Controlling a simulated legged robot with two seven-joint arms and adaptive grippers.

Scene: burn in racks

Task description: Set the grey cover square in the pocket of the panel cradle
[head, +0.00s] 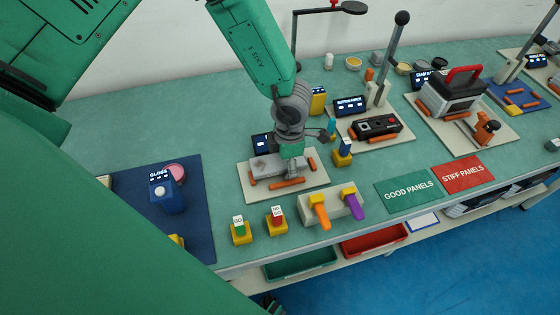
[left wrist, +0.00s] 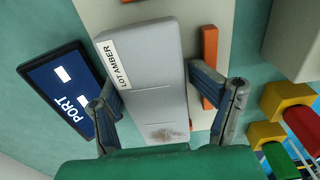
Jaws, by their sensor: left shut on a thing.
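The grey cover (head: 264,166), labelled LOT AMBER, is between the fingers of my left gripper (head: 287,165). It is over the cream board of the panel cradle (head: 312,181), which has orange strips along its edges. In the left wrist view the cover (left wrist: 155,75) fills the space between the two fingers, which grip its sides. It lies beside an orange strip (left wrist: 210,60), slightly turned relative to it. The pocket is hidden under the cover, and I cannot tell whether the cover touches the board. My right gripper is not in view.
A dark PORT screen (left wrist: 62,92) stands close beside the cover. Yellow blocks with green and red tops (head: 276,220) and a holder with orange and purple handles (head: 331,207) are in front. A black device (head: 376,127) sits on the board to the right.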

